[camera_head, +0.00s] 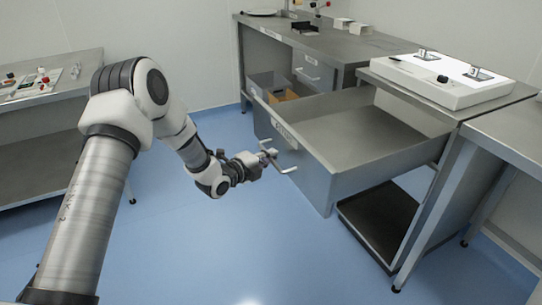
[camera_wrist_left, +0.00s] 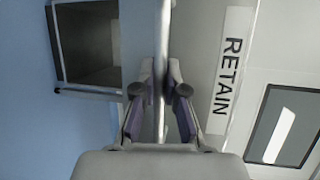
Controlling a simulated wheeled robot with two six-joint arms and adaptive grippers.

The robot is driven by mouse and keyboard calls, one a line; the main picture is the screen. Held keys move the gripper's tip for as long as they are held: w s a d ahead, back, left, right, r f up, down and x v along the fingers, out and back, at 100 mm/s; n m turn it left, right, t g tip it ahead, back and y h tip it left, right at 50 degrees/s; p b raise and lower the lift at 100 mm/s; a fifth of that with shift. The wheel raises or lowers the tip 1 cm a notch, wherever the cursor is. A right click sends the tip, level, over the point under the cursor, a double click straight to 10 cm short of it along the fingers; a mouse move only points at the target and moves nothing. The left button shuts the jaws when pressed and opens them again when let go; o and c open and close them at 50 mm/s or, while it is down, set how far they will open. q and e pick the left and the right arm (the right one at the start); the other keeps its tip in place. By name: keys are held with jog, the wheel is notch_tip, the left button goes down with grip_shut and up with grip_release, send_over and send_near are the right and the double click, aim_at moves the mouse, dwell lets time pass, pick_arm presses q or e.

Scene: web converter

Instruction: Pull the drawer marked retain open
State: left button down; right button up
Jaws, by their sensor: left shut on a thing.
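The drawer marked retain (camera_head: 318,172) stands pulled well out of the metal bench, and its inside looks empty. Its RETAIN label (camera_wrist_left: 228,72) reads clearly in the left wrist view, turned on its side. The drawer's bar handle (camera_head: 287,170) sticks out from its front; it also shows in the left wrist view (camera_wrist_left: 162,45). My left gripper (camera_head: 266,158) is at this handle. In the left wrist view its two fingers (camera_wrist_left: 160,92) are on either side of the bar, shut on it. My right gripper is not in view.
A white device (camera_head: 440,80) lies on the bench top above the drawer. An open lower shelf (camera_head: 375,225) is under the drawer. Another bench (camera_head: 45,110) with small items stands at the left. Blue floor (camera_head: 230,235) is clear in front of the drawer.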

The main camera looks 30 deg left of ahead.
pick_arm(q)
jog(key=c, duration=1.2)
grip_release()
jog(key=shift+s, duration=0.1)
jog(key=v, duration=1.1)
jog(key=shift+s, duration=0.35)
jog(key=shift+a, duration=0.2)
